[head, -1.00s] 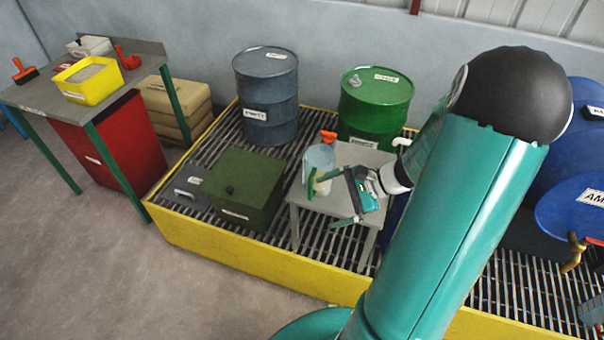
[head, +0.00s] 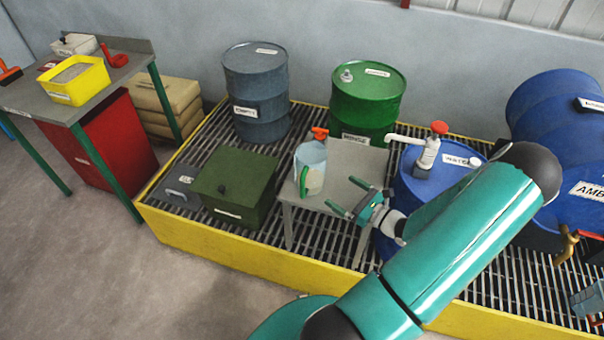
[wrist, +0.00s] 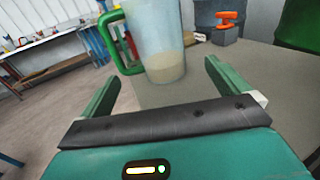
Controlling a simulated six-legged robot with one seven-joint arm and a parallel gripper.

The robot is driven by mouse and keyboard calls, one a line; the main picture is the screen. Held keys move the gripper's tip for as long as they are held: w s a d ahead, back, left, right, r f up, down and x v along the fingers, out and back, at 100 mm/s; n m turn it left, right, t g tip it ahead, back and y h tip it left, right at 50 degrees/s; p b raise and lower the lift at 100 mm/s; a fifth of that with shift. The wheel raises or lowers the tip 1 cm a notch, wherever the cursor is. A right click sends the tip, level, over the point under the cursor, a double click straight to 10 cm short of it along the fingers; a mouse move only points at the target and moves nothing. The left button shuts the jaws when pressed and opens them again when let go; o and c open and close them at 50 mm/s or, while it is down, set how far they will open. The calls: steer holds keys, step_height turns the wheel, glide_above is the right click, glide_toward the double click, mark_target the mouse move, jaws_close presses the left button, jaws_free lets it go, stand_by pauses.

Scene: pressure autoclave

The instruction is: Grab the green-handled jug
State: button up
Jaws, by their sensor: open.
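The green-handled jug (head: 311,169) stands upright on a small grey table (head: 345,178). It is clear with a pale layer of contents at the bottom, and its green handle faces the front left in the head view. My gripper (head: 341,195) is open and empty, to the right of the jug and apart from it. In the wrist view the jug (wrist: 158,45) stands ahead of and beyond my open fingers (wrist: 160,85), with the handle on its left. The jug's top is cut off there.
An orange-topped item (head: 320,133) is behind the jug. A dark green box (head: 236,187) stands left of the table, and a green drum (head: 368,100) behind it. A blue drum with a pump (head: 428,180) is close to my arm on the right. The grating has a yellow rim (head: 200,238).

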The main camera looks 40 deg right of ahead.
mark_target(312, 172)
steer(key=w, duration=0.8)
steer(key=w+a, duration=0.1)
steer(key=w, duration=0.4)
steer(key=shift+a, duration=0.1)
steer(key=shift+s+r, duration=0.1)
steer(key=c, duration=1.1)
